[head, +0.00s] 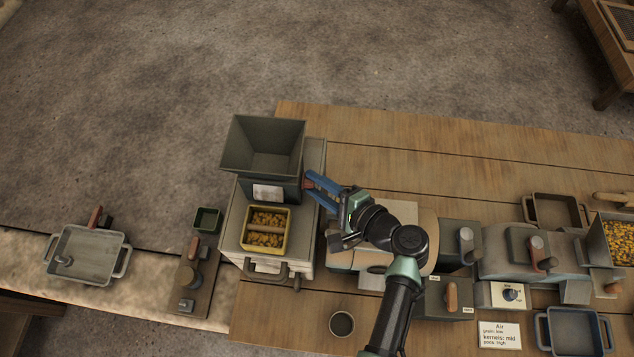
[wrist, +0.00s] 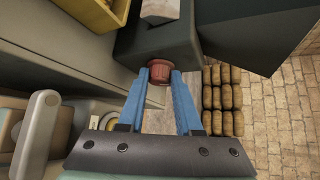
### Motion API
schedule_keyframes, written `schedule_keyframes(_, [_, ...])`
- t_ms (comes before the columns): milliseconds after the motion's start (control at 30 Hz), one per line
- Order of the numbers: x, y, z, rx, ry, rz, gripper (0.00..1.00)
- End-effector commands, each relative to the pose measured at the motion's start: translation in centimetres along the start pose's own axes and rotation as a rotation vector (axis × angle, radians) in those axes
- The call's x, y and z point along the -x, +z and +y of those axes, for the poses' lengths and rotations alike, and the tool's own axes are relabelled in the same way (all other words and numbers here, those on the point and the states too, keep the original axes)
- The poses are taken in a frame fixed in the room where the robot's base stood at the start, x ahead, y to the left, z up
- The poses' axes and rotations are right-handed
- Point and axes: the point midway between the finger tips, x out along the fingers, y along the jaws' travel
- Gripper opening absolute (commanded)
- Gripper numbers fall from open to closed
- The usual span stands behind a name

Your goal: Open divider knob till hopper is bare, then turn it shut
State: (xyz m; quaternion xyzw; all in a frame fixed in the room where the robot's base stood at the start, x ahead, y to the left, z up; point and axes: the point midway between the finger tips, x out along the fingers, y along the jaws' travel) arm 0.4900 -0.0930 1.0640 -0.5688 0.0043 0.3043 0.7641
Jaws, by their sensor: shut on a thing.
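The hopper (head: 262,140) is a dark grey open funnel on a dark box at the back of the light grey machine. Its visible inside looks bare, with no kernels showing. The red-brown divider knob (wrist: 159,70) sticks out of the side of the dark box. My gripper (wrist: 160,82) has its blue fingers on both sides of the knob and is shut on it. In the head view my gripper (head: 309,184) reaches the box from the right; the fingers partly hide the knob. A yellow-rimmed bin (head: 244,229) below the hopper holds yellow kernels on both sides of a divider.
A grey two-handled pan (head: 85,268) and a small green cup (head: 207,219) are on the left. Grey machines with levers (head: 465,240) stand to the right. A tray of kernels (head: 620,241) is at the far right. Clear wooden tabletop (head: 420,160) lies behind my arm.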

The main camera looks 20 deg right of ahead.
Motion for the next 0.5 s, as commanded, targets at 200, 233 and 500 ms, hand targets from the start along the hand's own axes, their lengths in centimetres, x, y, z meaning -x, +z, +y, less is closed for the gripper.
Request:
schedule_keyframes(200, [-0.33,-0.16,0.79,0.053,-0.05,0.0,0.0])
schedule_keyframes(233, [-0.36,-0.19,0.88,0.067,-0.063,0.0,0.0])
schedule_keyframes(500, [-0.26,-0.18,0.82,0.171,-0.155,0.005,0.0])
